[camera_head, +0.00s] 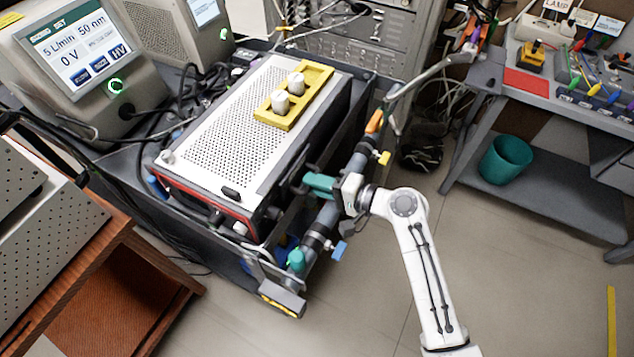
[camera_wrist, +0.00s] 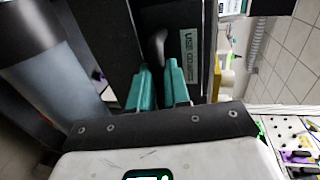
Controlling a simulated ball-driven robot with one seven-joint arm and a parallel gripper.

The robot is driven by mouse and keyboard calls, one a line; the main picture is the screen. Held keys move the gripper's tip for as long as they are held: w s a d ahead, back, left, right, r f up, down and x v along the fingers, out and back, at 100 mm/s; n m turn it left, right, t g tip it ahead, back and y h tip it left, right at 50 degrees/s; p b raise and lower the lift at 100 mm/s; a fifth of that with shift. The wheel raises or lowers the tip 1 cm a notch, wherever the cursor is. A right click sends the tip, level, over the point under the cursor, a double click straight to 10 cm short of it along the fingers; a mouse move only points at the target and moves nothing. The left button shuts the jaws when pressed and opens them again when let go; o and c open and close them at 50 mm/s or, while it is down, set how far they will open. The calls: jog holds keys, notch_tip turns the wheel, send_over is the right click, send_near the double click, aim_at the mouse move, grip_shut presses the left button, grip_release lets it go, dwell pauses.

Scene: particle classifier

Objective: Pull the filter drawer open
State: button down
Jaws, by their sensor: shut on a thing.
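My gripper (camera_head: 308,181) has teal fingers at the right side of a perforated-top instrument box (camera_head: 205,128). In the wrist view, my gripper (camera_wrist: 158,68) is shut on a dark curved handle (camera_wrist: 157,43) on a dark front. I take this handle to be the filter drawer's. A pale label with partly readable lettering (camera_wrist: 188,55) is on the dark front to the right of the fingers. In the head view my fingers and the box's shadowed side hide most of the handle. I cannot tell how far the drawer stands out.
A grey tube with a blue valve knob (camera_head: 339,251) and a yellow knob (camera_head: 384,158) runs beside my gripper. A yellow tray (camera_head: 318,82) with two white cups (camera_head: 280,101) is on the box. A teal bin (camera_head: 506,158) stands right. The floor (camera_head: 520,260) at lower right is mostly free.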

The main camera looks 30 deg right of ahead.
jog(key=f+v, duration=0.2)
jog(key=v, duration=0.9)
jog(key=shift+s+d+f+p, duration=0.2)
jog(key=shift+s+d+p, duration=0.1)
jog(key=shift+s+p, duration=0.1)
jog(key=c, duration=1.1)
grip_release()
jog(key=b+v, duration=0.1)
jog(key=v, duration=0.9)
jog(key=shift+s+d+r, duration=0.15)
jog(key=shift+s+d, duration=0.05)
jog(key=shift+s, duration=0.1)
